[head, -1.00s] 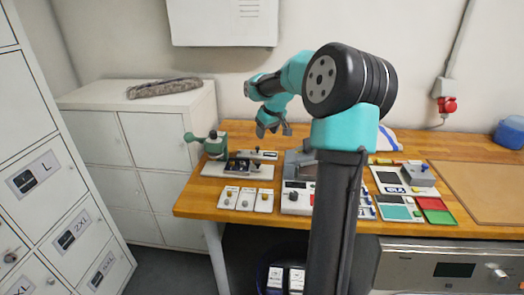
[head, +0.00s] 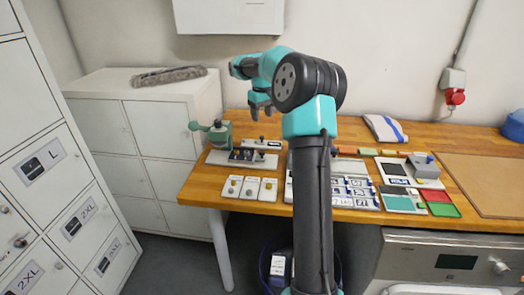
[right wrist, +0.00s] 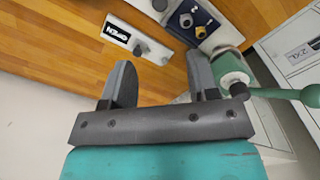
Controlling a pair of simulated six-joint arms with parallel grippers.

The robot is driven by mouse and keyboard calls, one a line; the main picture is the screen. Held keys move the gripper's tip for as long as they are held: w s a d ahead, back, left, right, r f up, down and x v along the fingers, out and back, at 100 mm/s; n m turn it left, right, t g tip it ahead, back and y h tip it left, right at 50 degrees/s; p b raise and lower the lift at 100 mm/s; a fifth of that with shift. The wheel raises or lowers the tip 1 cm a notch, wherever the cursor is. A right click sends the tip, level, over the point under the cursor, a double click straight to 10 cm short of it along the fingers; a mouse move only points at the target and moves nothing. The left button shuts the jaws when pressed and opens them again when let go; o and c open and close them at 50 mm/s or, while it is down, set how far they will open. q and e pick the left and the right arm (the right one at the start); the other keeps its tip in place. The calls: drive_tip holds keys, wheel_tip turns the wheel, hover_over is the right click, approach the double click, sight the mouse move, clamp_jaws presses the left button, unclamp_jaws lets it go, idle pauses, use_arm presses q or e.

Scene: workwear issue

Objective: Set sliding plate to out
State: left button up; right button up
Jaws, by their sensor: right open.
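The sliding plate looks to be the small pale plate with a dark label and a grey knob (head: 262,144), at the back right of the bench fixture in the head view. In the right wrist view the plate (right wrist: 118,32) lies beyond my fingers, with its knob near its lower end. The label is too small and tilted to read surely. My right gripper (head: 261,108) is open and empty, above the bench behind the plate in the head view. Its two fingers are apart in the right wrist view (right wrist: 160,72), touching nothing that I can see. My left gripper is not in view.
A green lever device (head: 216,134) stands left of the plate, close to one finger in the wrist view. A dark strip with knobs (head: 243,156) and several white switch plates (head: 250,188) lie in front. My arm hides part of the bench's middle.

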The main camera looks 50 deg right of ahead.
sight(262, 151)
wheel_tip(262, 151, down, 17)
drive_tip(key=shift+r, duration=0.15)
idle(0.5)
clamp_jaws()
idle(0.4)
